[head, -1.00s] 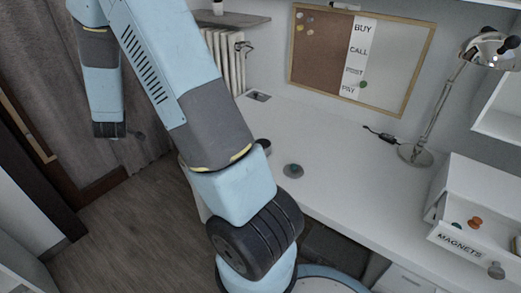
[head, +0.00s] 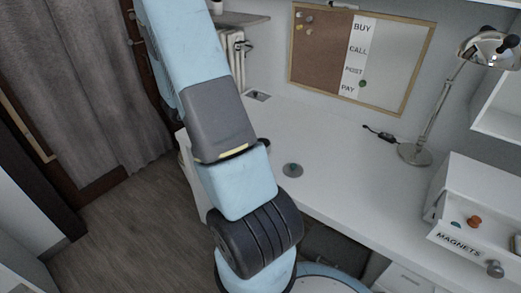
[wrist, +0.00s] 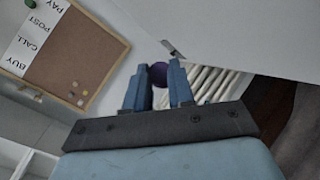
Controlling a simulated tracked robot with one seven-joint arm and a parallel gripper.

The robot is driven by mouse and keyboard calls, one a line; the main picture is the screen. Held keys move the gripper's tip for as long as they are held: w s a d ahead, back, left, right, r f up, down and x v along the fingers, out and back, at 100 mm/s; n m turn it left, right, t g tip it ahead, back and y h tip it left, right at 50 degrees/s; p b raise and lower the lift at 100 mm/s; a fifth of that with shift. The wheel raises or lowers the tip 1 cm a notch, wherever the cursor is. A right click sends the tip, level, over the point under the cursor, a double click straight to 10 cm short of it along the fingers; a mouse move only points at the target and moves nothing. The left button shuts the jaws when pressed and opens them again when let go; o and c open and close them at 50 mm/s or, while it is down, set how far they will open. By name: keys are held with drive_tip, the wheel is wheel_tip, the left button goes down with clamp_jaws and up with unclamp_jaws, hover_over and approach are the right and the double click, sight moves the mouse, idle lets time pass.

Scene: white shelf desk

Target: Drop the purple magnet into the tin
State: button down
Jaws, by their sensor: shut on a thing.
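The purple magnet (wrist: 159,75) shows in the wrist view between the two blue fingertips of my gripper (wrist: 157,84). My gripper is shut on it and holds it in the air. In the head view my gripper and the magnet are hidden behind my own arm. I cannot identify the tin for sure. A small grey round object (head: 292,170) sits on the desk, and a dark round one (head: 263,143) is partly hidden by my arm.
The white desk (head: 350,190) is mostly clear. At its right stands a white box labelled MAGNETS (head: 458,244), with an orange magnet (head: 474,220) and a teal one. A metal lamp (head: 416,154) stands behind.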

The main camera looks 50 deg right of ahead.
drive_tip(key=s+d+m+g+y, duration=0.1)
drive_tip(key=s+d+m+g, duration=0.25)
drive_tip(key=s, duration=0.35)
drive_tip(key=s+d+m+g, duration=0.3)
drive_tip(key=s+g, duration=0.1)
drive_tip(key=s, duration=0.4)
wheel_tip(320, 180, down, 7)
drive_tip(key=shift+y, duration=0.3)
drive_tip(key=shift+w+r+m, duration=0.1)
drive_tip(key=shift+r+m, duration=0.05)
drive_tip(key=shift+m, duration=0.1)
drive_tip(key=c, duration=0.9)
unclamp_jaws()
drive_tip(key=v, duration=1.3)
drive_tip(key=shift+w+a+r, duration=0.1)
drive_tip(key=shift+a+r, duration=0.05)
drive_tip(key=shift+a, duration=0.2)
